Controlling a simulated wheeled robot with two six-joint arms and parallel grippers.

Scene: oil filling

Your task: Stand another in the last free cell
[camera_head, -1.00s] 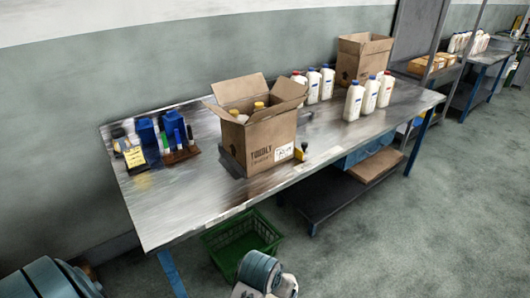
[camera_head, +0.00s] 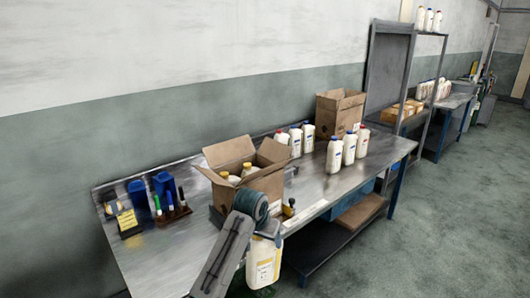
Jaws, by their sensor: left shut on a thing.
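My left gripper (camera_head: 266,236) is shut on a white bottle with a yellow label (camera_head: 263,264), held upright in front of the table's front edge. The gripper hides the bottle's cap. Behind it, an open cardboard box (camera_head: 263,187) stands on the metal table (camera_head: 170,262), flaps spread. Several yellow-capped bottles (camera_head: 246,169) show inside the box; its near cells are hidden by the wall and flaps. My left arm covers part of the box's front. My right gripper is not in view.
White bottles with red and blue caps (camera_head: 349,150) stand to the right of the box, and more (camera_head: 296,142) behind it. A second open box (camera_head: 338,116) is at the far end. A marker holder (camera_head: 173,214) and blue bins (camera_head: 163,184) sit on the left.

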